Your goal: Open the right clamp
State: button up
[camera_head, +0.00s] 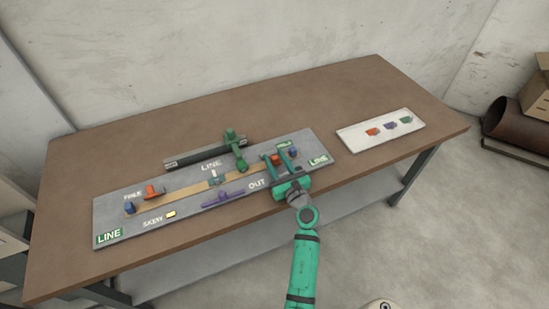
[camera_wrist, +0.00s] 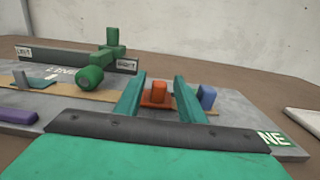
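The right clamp is an orange block on a flat orange base (camera_head: 276,159), at the right end of the grey board. In the wrist view the clamp (camera_wrist: 158,92) stands upright between my fingers, with a gap on each side. My gripper (camera_head: 280,157) is open; its two green fingers (camera_wrist: 158,95) reach over the board on either side of the clamp. I cannot tell whether the fingertips touch the base. A second orange clamp (camera_head: 154,192) sits at the left end of the board.
The grey board (camera_head: 119,212) carries a tan strip (camera_head: 185,195), a purple bar (camera_head: 222,198) and blue blocks (camera_head: 130,208) (camera_head: 293,152). A green piece (camera_head: 238,152) on a dark rail stands left of my gripper. A white tray (camera_head: 355,139) with several coloured pieces lies right.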

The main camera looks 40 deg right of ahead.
jog(key=shift+w+d, duration=0.1)
jog(key=shift+w, duration=0.3)
jog(key=shift+c, duration=0.2)
grip_shut()
